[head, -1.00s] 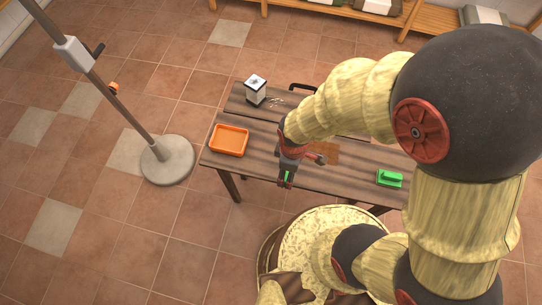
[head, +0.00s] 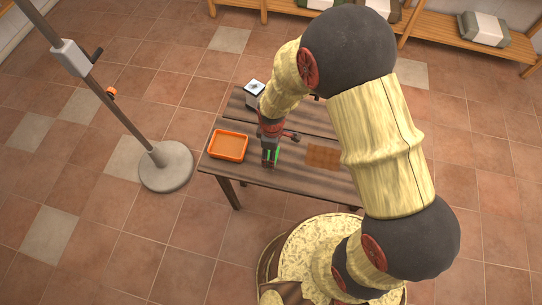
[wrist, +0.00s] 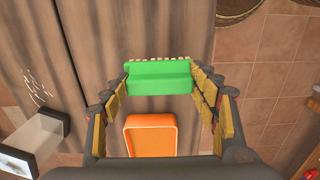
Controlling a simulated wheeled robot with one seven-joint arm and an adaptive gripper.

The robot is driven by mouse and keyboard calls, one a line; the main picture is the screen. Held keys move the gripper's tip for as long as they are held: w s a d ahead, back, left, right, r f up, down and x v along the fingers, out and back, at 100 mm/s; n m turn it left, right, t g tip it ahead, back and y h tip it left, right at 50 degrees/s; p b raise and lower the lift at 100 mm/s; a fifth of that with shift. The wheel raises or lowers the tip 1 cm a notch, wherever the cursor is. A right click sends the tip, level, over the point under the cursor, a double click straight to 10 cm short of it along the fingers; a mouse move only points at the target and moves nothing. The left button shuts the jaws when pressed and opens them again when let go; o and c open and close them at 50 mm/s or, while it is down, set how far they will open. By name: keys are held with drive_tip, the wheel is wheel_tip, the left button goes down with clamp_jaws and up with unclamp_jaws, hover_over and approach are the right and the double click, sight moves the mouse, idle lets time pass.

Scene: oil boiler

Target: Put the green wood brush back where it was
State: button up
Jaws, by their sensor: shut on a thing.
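The green wood brush (wrist: 158,78) is held crosswise between the fingers of my gripper (wrist: 161,84) in the wrist view, with pale bristles along its far edge. In the head view my gripper (head: 270,162) is over the left part of the wooden table (head: 222,171), just right of the orange tray (head: 228,158). Only a little green of the brush shows there. The brush appears to be above the table, but its exact height is unclear. The tray also shows in the wrist view (wrist: 151,122), nearer than the brush in the picture.
A white box with dark edges (head: 254,87) stands at the table's back left. A brown rectangular patch (head: 323,155) lies right of my gripper. A pole on a round base (head: 166,166) stands left of the table. My arm hides the table's right end.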

drive_tip(key=shift+w+a+f, duration=0.15)
drive_tip(key=shift+w+f, duration=0.2)
drive_tip(key=shift+f, duration=0.15)
drive_tip(key=shift+f+b, duration=0.4)
drive_tip(key=shift+f, duration=1)
drive_tip(key=shift+f, duration=0.2)
drive_tip(key=o, duration=1)
drive_tip(key=shift+r, duration=0.15)
wheel_tip(320, 180, up, 12)
drive_tip(key=shift+r+p, duration=0.15)
drive_tip(key=shift+p, duration=0.9)
